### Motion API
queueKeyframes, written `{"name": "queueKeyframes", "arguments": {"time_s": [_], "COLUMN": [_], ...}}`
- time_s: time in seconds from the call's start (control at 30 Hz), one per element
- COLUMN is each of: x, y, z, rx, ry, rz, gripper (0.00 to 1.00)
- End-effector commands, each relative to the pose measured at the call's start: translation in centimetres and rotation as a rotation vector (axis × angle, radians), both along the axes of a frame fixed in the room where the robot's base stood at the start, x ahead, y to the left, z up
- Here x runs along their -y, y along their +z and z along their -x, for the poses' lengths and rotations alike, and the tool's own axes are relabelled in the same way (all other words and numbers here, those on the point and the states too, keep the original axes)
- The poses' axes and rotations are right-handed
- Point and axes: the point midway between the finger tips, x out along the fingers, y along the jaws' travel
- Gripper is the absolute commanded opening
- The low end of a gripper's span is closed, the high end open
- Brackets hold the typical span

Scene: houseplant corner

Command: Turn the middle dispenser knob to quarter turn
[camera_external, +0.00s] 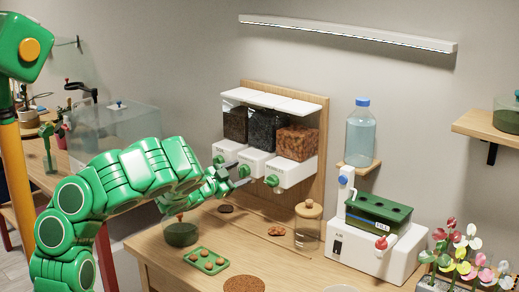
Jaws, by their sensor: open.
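The dispenser hangs on a wooden wall board (322,130) and has three clear bins over white fronts. Its middle knob (244,171) is green and sits on the middle front (256,162). My gripper (239,177) is open at the middle knob, with its fingers close around or just in front of it. I cannot tell whether they touch it. The knob's angle is too small to read. The left knob (218,160) and right knob (272,181) are also green and stand on either side of it.
Below, the wooden table (195,225) holds a green pot (180,233), a green tray (206,260) with several round pieces, and a lidded glass jar (308,227). A white machine (365,240) stands to the right. A water bottle (361,138) stands on a small shelf.

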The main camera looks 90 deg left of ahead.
Motion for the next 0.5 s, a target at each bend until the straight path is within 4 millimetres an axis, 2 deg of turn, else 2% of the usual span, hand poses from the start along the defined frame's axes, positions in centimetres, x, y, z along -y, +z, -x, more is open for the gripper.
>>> {"name": "queueKeyframes", "arguments": {"time_s": [0.07,0.43,0.5], "x": [0.01,0.02,0.03], "y": [0.0,0.02,0.01], "z": [0.01,-0.02,-0.02], "rx": [0.0,0.0,-0.001], "ry": [0.0,0.0,0.0], "rz": [0.0,0.0,-0.001], "gripper": [0.66,0.11,0.1]}}
